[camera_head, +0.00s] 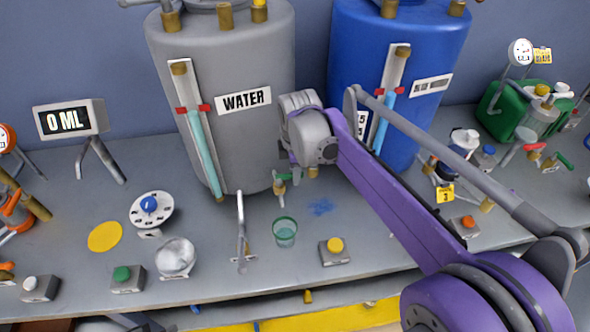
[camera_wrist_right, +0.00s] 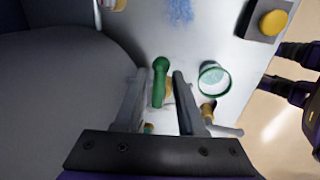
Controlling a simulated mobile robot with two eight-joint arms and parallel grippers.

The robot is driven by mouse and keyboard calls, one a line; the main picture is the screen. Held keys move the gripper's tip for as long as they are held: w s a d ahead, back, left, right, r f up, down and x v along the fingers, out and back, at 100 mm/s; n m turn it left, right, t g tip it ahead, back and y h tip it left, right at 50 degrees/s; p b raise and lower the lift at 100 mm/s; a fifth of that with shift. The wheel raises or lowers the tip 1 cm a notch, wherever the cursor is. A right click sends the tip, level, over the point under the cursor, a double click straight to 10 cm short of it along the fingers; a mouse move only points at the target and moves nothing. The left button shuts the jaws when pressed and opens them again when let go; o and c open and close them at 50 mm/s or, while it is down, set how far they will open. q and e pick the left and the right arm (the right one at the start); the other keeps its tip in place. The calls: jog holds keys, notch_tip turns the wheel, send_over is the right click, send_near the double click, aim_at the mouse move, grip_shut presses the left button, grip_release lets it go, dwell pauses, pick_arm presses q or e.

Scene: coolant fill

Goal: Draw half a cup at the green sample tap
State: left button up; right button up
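The green sample tap (camera_head: 280,186) is low on the front of the grey WATER tank (camera_head: 222,60). Its green handle (camera_wrist_right: 160,82) shows from above in the right wrist view. My right gripper (camera_wrist_right: 159,76) is open, with one finger on each side of the handle. I see a gap on both sides, so it is not closed on it. In the head view my right wrist hides most of the gripper. A clear greenish cup (camera_head: 285,232) stands upright on the bench in front of the tap; it also shows in the wrist view (camera_wrist_right: 213,78). I cannot tell whether it holds liquid. My left gripper is not in view.
A grey bent spout (camera_head: 241,225) stands left of the cup. A yellow-button box (camera_head: 335,251) sits to its right. A display (camera_head: 70,119) reads 0 ML. A dial (camera_head: 151,208) and a silver dome (camera_head: 175,255) are further left. A blue tank (camera_head: 375,45) stands behind my arm.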

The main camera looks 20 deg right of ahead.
grip_shut()
jog(key=shift+s+a+m, duration=0.1)
jog(key=shift+s+m, duration=0.1)
jog(key=shift+m, duration=0.45)
jog(key=shift+s+a+m, duration=0.1)
jog(key=shift+s+m, duration=0.1)
jog(key=shift+m, duration=0.45)
jog(key=shift+o, duration=1.6)
grip_release()
jog(key=shift+r, duration=0.1)
notch_tip(320, 180, up, 10)
jog(key=s+a+p, duration=0.1)
jog(key=s, duration=0.1)
jog(key=shift+r, duration=0.2)
